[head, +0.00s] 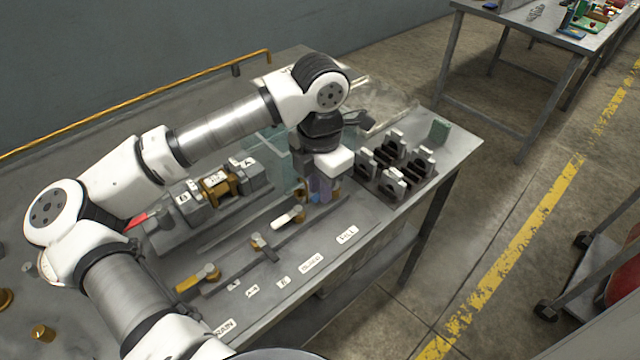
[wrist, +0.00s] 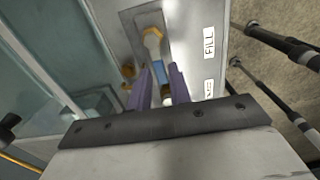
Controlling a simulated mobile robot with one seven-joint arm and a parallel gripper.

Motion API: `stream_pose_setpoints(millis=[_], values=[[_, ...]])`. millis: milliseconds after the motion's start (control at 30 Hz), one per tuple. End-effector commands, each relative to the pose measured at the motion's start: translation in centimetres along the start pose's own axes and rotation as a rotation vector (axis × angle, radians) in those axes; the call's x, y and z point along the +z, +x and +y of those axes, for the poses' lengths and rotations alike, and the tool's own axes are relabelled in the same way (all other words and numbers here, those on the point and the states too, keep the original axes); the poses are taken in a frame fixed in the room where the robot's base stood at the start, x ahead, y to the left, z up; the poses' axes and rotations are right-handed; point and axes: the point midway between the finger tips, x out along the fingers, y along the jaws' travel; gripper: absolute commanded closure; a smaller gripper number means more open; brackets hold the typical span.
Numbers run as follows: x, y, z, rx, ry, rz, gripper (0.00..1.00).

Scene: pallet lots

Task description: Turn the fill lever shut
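The fill lever has a brass hex pivot (wrist: 152,38) and a blue handle (wrist: 161,73), beside the FILL label (wrist: 209,45) in the wrist view. In the head view its blue handle (head: 315,197) is partly hidden by my gripper (head: 322,188). My gripper points down at the lever. Its two purple fingers (wrist: 159,75) stand apart, one on each side of the blue handle in the wrist view. I cannot tell whether they touch it or are still above it.
A white-handled lever (head: 288,219), a grey-handled lever (head: 264,246) and a yellow-handled lever (head: 197,278) stand along the panel to the left. Black-and-grey clamp blocks (head: 395,165) stand close on the right. Clear panels rise behind my gripper. Blocks marked A (head: 246,174) and B stand behind the levers.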

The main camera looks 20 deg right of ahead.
Motion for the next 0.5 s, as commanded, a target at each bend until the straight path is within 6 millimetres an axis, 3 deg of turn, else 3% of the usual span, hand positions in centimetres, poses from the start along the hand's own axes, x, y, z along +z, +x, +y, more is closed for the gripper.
stream_pose_setpoints(millis=[100, 500], values=[[0.00, -0.01, 0.00, 0.000, -0.001, 0.000, 0.66], [-0.01, -0.36, -0.13, -0.001, -0.038, 0.001, 0.66]])
